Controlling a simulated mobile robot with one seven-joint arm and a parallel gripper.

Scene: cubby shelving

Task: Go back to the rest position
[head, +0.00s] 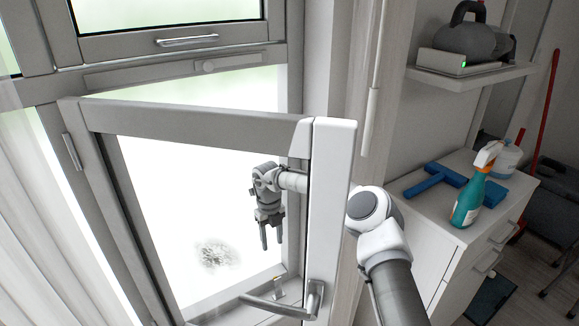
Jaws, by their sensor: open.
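A dark smudge (215,254) shows on the pale pane to the lower left of the gripper.
A white cabinet (440,225) at right holds a teal spray bottle (468,203) and a blue squeegee (437,179). A shelf (480,80) above it carries a grey device (468,40). A red pole (545,110) stands at far right. A pale curtain (50,240) hangs at left.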

